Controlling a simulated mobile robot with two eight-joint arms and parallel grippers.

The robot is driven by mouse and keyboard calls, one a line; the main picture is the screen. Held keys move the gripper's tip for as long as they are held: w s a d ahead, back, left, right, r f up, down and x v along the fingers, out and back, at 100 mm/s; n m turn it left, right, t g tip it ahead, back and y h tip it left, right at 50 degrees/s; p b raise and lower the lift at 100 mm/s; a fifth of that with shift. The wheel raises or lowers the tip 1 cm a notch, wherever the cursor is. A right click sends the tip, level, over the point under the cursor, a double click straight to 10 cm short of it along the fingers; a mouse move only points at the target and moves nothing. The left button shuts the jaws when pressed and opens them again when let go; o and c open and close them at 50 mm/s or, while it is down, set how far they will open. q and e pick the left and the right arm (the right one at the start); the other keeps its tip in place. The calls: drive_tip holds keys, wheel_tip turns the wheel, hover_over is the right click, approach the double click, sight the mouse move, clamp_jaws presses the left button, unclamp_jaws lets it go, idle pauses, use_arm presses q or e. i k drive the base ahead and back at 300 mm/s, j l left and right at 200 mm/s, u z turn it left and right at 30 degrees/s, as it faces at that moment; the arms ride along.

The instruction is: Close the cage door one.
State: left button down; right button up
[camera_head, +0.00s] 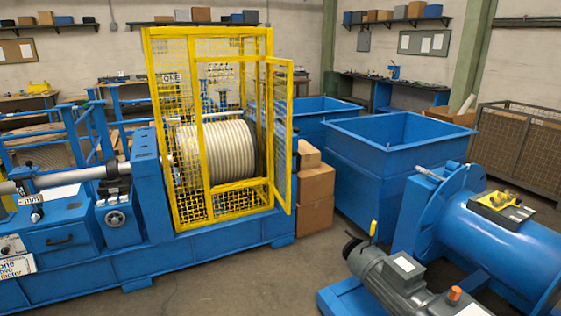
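I cannot clearly make out a handle or latch on the door. Neither of my grippers is in view.
Stacked cardboard boxes (316,185) stand close behind and right of the open door. Blue open bins (375,165) are further right. A blue machine with a grey motor (395,280) fills the lower right. Clear floor (285,275) lies in front of the door.

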sight(289, 153)
drive_tip(key=i+j+z, duration=0.1)
drive_tip(key=i, duration=0.7)
drive_tip(key=i+j+z, duration=0.1)
drive_tip(key=i, duration=0.7)
